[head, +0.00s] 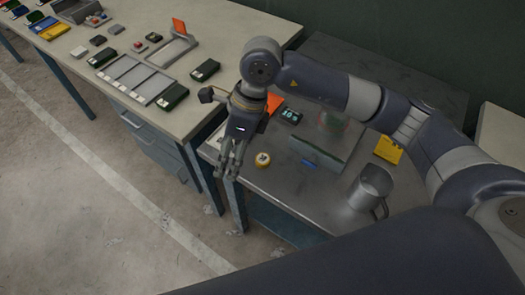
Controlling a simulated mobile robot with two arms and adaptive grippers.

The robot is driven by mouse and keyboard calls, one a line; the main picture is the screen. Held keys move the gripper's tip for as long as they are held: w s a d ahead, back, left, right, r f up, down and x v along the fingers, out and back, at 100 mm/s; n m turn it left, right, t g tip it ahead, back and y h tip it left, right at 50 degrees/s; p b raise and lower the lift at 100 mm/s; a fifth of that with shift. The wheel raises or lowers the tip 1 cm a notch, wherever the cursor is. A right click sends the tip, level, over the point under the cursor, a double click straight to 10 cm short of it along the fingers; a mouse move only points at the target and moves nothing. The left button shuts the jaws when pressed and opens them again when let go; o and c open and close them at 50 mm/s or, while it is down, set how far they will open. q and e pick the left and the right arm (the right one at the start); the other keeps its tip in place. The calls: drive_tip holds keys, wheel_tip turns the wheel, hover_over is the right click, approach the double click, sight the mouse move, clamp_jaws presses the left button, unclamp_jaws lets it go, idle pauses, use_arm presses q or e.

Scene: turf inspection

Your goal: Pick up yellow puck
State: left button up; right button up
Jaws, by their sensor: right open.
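The yellow puck (263,159) is a small round thing with a pale top and a dark mark. It lies on the grey metal table near its front left edge. My right gripper (229,172) points down at the left of the puck, by the table's corner, apart from it in the picture. Its fingers are spread and hold nothing that I can see. How high the fingertips are above the table is hard to tell. My left gripper is not in the head view.
On the metal table (282,188) stand a metal mug (371,188), a grey upright panel (317,155), a yellow item (388,149) and a dark device with a display (291,115). A longer workbench (235,50) with trays and boxes adjoins at the left. Open floor lies in front.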

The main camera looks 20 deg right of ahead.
drive_tip(key=w+d+t+h, duration=0.1)
drive_tip(key=w+d+h, duration=0.35)
drive_tip(key=d, duration=0.45)
drive_tip(key=p, duration=0.1)
hover_over(264, 159)
drive_tip(key=shift+m+y, duration=0.25)
drive_tip(key=shift+m, duration=0.05)
drive_tip(key=f, duration=0.4)
drive_tip(key=shift+w+a+f, duration=0.1)
drive_tip(key=shift+w+f, duration=0.15)
drive_tip(key=shift+f, duration=0.15)
drive_tip(key=f+p, duration=0.1)
drive_tip(key=f, duration=0.1)
drive_tip(key=f+p, duration=0.1)
drive_tip(key=f, duration=0.1)
drive_tip(key=shift+s+f+p, duration=0.2)
drive_tip(key=shift+f+p, duration=0.15)
drive_tip(key=shift+w+f, duration=0.1)
drive_tip(key=shift+f, duration=0.4)
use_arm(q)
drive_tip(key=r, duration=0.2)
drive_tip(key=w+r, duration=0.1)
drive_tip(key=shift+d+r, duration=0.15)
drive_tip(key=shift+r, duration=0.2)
use_arm(e)
drive_tip(key=c, duration=1.1)
